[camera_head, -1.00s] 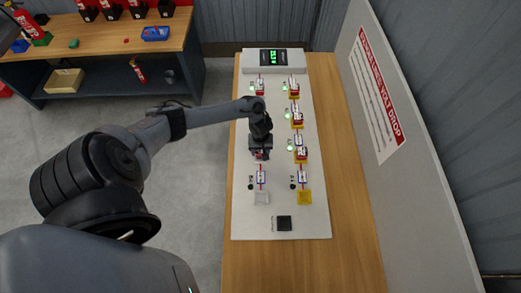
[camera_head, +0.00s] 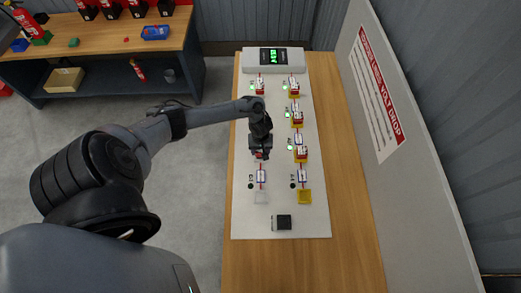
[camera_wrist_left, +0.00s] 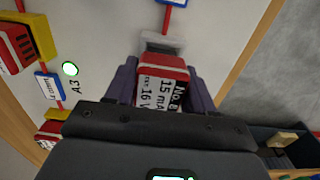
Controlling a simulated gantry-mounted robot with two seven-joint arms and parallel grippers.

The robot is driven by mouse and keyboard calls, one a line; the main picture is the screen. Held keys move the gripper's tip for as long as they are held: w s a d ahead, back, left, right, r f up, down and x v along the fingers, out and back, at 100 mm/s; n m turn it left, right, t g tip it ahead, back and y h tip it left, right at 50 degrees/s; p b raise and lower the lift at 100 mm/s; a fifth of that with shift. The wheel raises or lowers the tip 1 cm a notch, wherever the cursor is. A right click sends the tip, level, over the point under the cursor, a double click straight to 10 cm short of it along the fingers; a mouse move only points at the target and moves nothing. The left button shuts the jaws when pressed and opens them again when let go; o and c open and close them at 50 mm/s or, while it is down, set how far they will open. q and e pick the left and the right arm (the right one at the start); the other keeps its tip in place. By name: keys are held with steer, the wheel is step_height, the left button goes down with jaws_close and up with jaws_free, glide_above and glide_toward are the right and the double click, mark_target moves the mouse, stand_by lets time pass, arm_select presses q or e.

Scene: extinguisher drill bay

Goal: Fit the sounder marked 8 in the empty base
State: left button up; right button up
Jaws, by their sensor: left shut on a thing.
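My left gripper (camera_head: 260,152) is over the left column of the white board. It is shut on a red sounder (camera_wrist_left: 165,72) whose white label reads No. 8, 15 mA, 16 V in the left wrist view. A pale grey base (camera_wrist_left: 161,41) shows just beyond the sounder, at the end of a red strip. The sounder is close to this base; whether it is seated I cannot tell. In the head view my gripper mostly hides both. My right gripper is not in view.
Red sounders sit on yellow bases (camera_head: 297,118) down the right column, with green lamps beside them. Another sounder (camera_head: 260,88) is at the far left. A display box (camera_head: 274,57) stands at the back, a small black box (camera_head: 283,222) at the front.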

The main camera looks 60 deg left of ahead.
arm_select(q)
steer(key=shift+f, duration=0.4)
steer(key=shift+f+b, duration=0.5)
steer(key=shift+f, duration=0.05)
stand_by(0.5)
steer(key=o, duration=0.9)
steer(key=shift+c, duration=0.2)
steer(key=o, duration=0.3)
steer(key=shift+s+a, duration=0.1)
steer(key=shift+s, duration=0.1)
steer(key=shift+o, duration=0.2)
steer(key=shift+w, duration=0.1)
steer(key=shift+c, duration=0.9)
